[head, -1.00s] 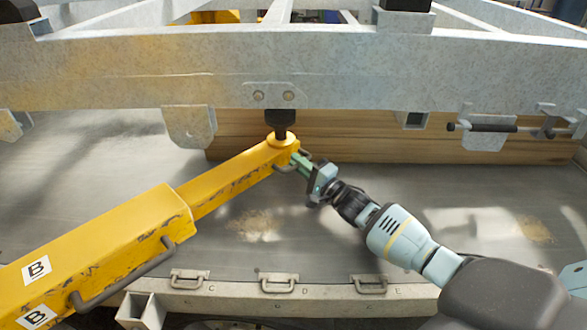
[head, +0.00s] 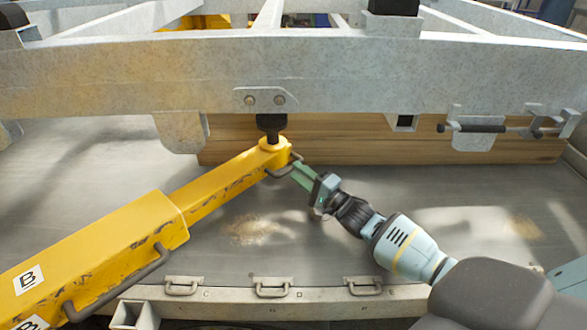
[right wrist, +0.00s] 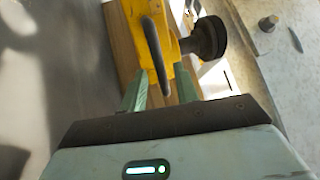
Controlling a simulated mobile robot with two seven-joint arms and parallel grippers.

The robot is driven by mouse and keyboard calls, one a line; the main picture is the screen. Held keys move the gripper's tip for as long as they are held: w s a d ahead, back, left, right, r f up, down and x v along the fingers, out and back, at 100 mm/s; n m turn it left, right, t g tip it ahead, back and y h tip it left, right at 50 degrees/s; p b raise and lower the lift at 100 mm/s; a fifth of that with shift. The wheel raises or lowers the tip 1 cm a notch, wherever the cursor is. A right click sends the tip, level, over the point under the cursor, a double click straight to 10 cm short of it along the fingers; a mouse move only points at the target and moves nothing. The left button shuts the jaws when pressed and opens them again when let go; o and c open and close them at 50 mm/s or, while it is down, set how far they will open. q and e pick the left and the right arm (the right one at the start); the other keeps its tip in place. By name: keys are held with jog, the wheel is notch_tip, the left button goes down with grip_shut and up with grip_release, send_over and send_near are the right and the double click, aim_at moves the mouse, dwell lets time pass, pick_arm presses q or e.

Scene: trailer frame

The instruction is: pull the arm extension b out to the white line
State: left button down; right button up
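The yellow arm B (head: 110,245) runs from the lower left towards the trailer frame. Its narrower extension (head: 225,183) comes out of the thick sleeve and ends in a round head with a black pad (head: 270,124) under the frame's beam. A dark handle (head: 283,167) sits on the extension's near side; it also shows in the right wrist view (right wrist: 155,55). My right gripper (head: 300,172) is at this handle. In the right wrist view its green fingers (right wrist: 160,88) are apart, with the handle's lower end between or just ahead of them. I cannot make out a white line. My left gripper is out of view.
The galvanised trailer frame (head: 340,75) spans the top, with a wooden beam (head: 400,140) beneath it. A grey rail (head: 230,298) with several handles runs along the front. The grey floor plate (head: 440,190) right of the arm is mostly clear.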

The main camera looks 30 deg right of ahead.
jog(key=shift+v, duration=2.15)
